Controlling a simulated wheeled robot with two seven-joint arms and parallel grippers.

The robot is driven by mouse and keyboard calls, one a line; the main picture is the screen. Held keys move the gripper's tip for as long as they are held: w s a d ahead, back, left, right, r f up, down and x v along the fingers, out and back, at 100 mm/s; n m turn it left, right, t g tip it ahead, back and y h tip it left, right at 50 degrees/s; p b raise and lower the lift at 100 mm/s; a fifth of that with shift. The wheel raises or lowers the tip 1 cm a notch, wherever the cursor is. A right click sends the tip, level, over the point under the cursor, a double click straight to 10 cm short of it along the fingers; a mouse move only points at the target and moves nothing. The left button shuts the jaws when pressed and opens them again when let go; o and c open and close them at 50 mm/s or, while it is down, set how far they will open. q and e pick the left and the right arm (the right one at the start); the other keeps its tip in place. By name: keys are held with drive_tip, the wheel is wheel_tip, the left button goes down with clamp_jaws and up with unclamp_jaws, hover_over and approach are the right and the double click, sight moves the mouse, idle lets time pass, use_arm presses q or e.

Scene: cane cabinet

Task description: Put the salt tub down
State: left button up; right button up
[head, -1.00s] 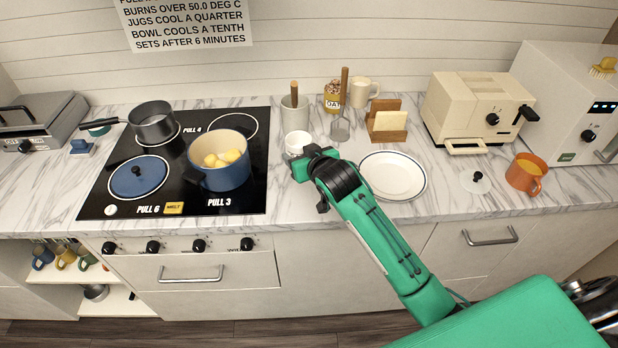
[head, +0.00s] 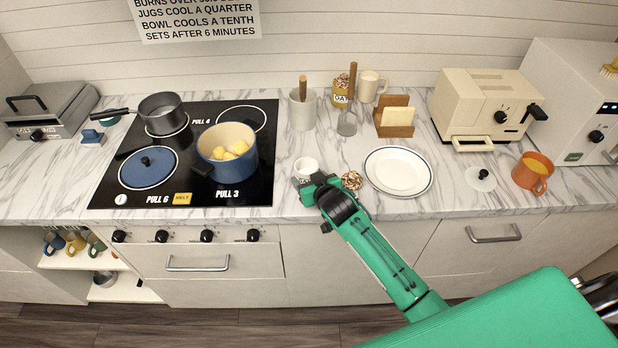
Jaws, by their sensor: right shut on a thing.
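The salt tub (head: 306,165) is a small white round tub with an open top and a partly hidden label. It is near the front of the marble counter (head: 290,208), just right of the hob. My right gripper (head: 305,184) is shut on it from the front side and hides its lower part. The tub looks upright. I cannot tell whether its base touches the counter. My left gripper is not in view.
A brown patterned round thing (head: 352,180) lies right beside my right gripper, with a white plate (head: 398,171) beyond it. A blue pot (head: 227,150) stands on the hob (head: 190,188) to the left. A grey crock (head: 303,110) is behind. Bare counter lies in front.

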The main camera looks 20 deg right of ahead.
drive_tip(key=shift+f, duration=0.1)
drive_tip(key=o, duration=1)
drive_tip(key=shift+r, duration=0.2)
drive_tip(key=shift+s, duration=0.25)
drive_tip(key=b+v, duration=0.2)
drive_tip(key=v, duration=0.9)
drive_tip(key=shift+s+r, duration=0.15)
drive_tip(key=shift+s, duration=0.05)
